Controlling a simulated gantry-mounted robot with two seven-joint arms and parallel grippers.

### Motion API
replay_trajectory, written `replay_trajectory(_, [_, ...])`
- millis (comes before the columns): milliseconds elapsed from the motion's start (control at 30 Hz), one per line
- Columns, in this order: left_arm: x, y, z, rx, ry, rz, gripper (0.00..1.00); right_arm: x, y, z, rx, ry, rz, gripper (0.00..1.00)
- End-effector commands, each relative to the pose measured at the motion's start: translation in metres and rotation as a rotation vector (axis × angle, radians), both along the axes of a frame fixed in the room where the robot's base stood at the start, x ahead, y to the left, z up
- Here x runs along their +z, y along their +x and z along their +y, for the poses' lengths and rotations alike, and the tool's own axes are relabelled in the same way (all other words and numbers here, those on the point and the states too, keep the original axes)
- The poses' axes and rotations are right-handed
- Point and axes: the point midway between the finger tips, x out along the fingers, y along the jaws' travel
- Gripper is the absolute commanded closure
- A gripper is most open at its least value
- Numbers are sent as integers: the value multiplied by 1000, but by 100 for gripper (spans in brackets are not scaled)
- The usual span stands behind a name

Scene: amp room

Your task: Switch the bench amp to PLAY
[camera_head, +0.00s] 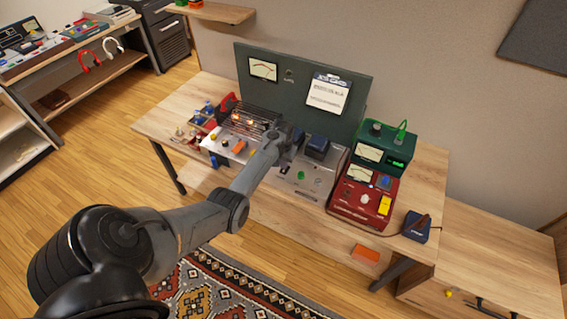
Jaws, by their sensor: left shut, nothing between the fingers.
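The bench amp (311,184) is a metal chassis on the wooden bench. Glowing tubes stand in a wire cage (246,117) at its left part, and a dark boxy part (317,147) is at its right. Its front carries an orange switch or lever (239,146), a yellow knob (214,137) and a green knob or lamp (301,175). My left gripper (287,163) is shut and empty over the middle of the chassis. The gripper and forearm hide part of the amp's front; contact cannot be told. The switch labels are too small to read. My right gripper is not in view.
A green meter unit (383,147) and a red meter unit (362,196) stand right of the amp. A dark green panel (300,92) with a clipboard (328,94) rises behind. Small parts in a tray (198,127) lie at left. A blue box (417,227) sits near the right edge.

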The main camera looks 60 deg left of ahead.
Motion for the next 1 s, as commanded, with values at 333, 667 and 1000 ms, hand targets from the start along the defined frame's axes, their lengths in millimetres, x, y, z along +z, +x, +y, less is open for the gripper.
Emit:
replay_trajectory(333, [56,0,-5,-5,2,-2,100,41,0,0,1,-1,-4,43])
replay_trajectory(667, [109,-4,-7,-5,1,-1,100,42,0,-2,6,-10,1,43])
replay_trajectory(1000, [126,-6,-8,-5,0,1,100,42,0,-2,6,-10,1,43])
